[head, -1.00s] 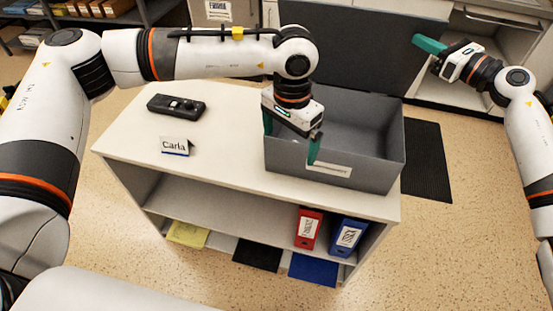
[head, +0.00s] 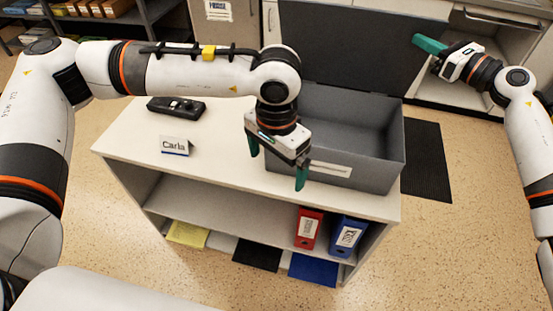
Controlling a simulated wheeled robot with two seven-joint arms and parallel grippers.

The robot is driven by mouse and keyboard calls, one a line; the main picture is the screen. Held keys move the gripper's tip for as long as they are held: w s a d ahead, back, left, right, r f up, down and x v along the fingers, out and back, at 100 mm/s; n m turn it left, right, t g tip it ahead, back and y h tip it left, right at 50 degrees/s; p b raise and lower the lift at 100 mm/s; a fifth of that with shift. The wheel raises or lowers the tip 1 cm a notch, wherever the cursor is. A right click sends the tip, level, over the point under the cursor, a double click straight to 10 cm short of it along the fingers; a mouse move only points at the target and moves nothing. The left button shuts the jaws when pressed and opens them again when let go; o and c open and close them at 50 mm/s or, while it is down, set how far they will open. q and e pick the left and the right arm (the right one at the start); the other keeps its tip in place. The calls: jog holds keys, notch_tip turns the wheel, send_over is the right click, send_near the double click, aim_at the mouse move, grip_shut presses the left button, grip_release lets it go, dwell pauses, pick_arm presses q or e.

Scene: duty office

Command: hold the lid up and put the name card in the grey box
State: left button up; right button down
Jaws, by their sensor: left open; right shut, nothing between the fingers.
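The name card (head: 175,146), a small white folded card reading "Carla", stands on the white cabinet top left of the box. The grey box (head: 376,172) stands on the right part of the same top, its inside partly hidden by my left arm. Its dark lid (head: 345,45) stands raised at the back of the box. My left gripper (head: 277,168) is open and empty at the box's front left corner, right of the card. My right gripper (head: 430,44) is shut with nothing in it, its fingertips at the lid's right edge; I cannot tell whether they touch it.
A black handset (head: 176,107) lies behind the card on the cabinet top (head: 225,170). A red binder (head: 308,228) and a blue binder (head: 346,236) stand on the shelf below. A dark mat (head: 426,160) lies on the floor at right. The top around the card is clear.

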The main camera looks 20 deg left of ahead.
jog(key=shift+s+f, duration=0.25)
jog(key=shift+s, duration=0.35)
jog(key=shift+s+f, duration=0.3)
jog(key=shift+s, duration=0.35)
jog(key=shift+s+f, duration=0.25)
jog(key=shift+s, duration=0.35)
jog(key=s+f, duration=0.2)
jog(key=s, duration=0.1)
jog(key=shift+s, duration=0.2)
jog(key=shift+s+f, duration=1.2)
jog(key=shift+s, duration=0.3)
jog(key=shift+s+f, duration=1.3)
jog(key=shift+f, duration=0.25)
